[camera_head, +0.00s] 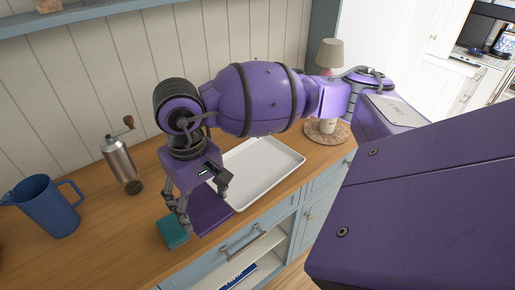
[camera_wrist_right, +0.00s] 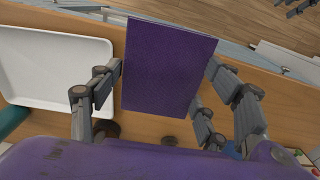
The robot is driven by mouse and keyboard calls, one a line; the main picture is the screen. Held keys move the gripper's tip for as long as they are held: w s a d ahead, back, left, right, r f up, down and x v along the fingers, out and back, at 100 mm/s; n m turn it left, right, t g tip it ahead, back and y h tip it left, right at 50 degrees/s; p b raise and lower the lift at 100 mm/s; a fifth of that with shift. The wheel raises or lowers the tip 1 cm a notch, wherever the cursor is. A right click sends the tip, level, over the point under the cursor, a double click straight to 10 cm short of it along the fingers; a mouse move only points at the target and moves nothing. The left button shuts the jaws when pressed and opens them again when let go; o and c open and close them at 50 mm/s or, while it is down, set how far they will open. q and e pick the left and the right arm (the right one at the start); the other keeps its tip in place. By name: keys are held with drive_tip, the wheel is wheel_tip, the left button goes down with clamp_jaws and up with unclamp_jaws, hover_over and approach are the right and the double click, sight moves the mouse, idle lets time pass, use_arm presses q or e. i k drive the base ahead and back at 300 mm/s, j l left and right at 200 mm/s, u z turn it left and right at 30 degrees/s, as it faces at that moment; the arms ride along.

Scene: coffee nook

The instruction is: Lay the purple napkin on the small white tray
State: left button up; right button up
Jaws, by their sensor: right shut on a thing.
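The purple napkin (camera_head: 211,214) is a flat, dark purple rectangle. My right gripper (camera_head: 203,203) is shut on it near the counter's front edge. In the right wrist view the napkin (camera_wrist_right: 168,65) lies between the fingers of the gripper (camera_wrist_right: 162,78), one side at each edge. The small white tray (camera_head: 285,161) lies on the counter, just right of the gripper in the head view; my arm hides its back left part. The tray also shows at the left of the right wrist view (camera_wrist_right: 50,65). The napkin is apart from the tray. My left gripper is not seen.
A teal block-like item (camera_head: 172,232) stands close to the left of my right gripper. A metal grinder (camera_head: 121,160) and a blue jug (camera_head: 48,205) stand farther left. A lamp (camera_head: 329,55) is behind, at the back right. The wooden counter (camera_head: 110,240) is bare at the front left.

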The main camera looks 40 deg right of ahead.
sight(253, 168)
drive_tip(key=i+l, duration=0.1)
drive_tip(key=l, duration=0.3)
drive_tip(key=i+l+z, duration=0.1)
drive_tip(key=l, duration=0.3)
drive_tip(key=i+l, duration=0.2)
drive_tip(key=l, duration=0.2)
